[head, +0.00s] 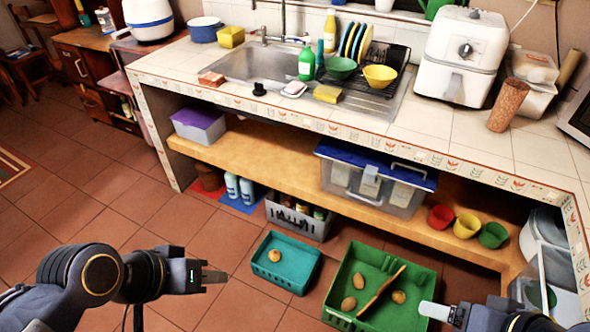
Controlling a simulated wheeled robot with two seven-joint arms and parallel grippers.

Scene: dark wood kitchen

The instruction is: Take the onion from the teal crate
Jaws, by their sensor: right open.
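The teal crate (262,271) stands on the tiled floor at the lower middle of the head view. A small round brownish onion (274,255) lies inside it, toward the back left. My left gripper (218,277) is left of the teal crate, apart from it, pointing right; its fingers are seen edge-on, so I cannot tell whether it is open or shut. My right gripper (430,310) is open at the lower right, by the right side of the green crate, away from the onion; much of it is hidden at the frame's bottom.
A green crate (340,320) stands right of the teal one, holding several small brown vegetables and a long brown item. A grey basket (297,222) with bottles is behind the teal crate. The wooden shelf (290,180) and tiled counter overhang behind. Floor at left is clear.

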